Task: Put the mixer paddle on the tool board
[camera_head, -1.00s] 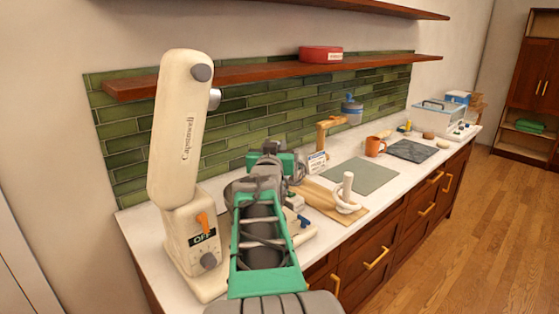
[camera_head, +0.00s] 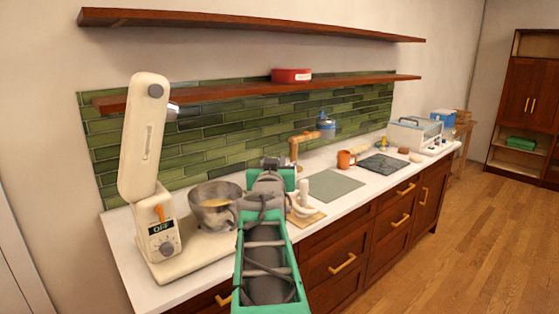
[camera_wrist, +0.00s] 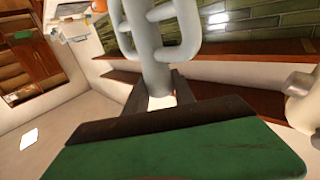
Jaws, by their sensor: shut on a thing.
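The mixer paddle (camera_wrist: 150,45) is pale grey with looped sides; in the wrist view it extends from my gripper toward the top edge. My gripper (camera_wrist: 158,95) is shut on its shaft. In the head view the arm hides most of the gripper, and I cannot make out the paddle. A wooden board (camera_head: 308,219), seemingly the tool board, lies on the counter just right of my arm, partly hidden by it. A white upright piece with a curved base (camera_head: 303,190) is on it.
The cream stand mixer (camera_head: 145,145) has its head raised at left. A metal bowl (camera_head: 212,213) with yellow contents is beside it. A grey-green mat (camera_head: 335,186), an orange mug (camera_head: 346,160) and a tap-like wooden stand (camera_head: 297,142) are farther right. Shelves (camera_head: 250,90) hang above.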

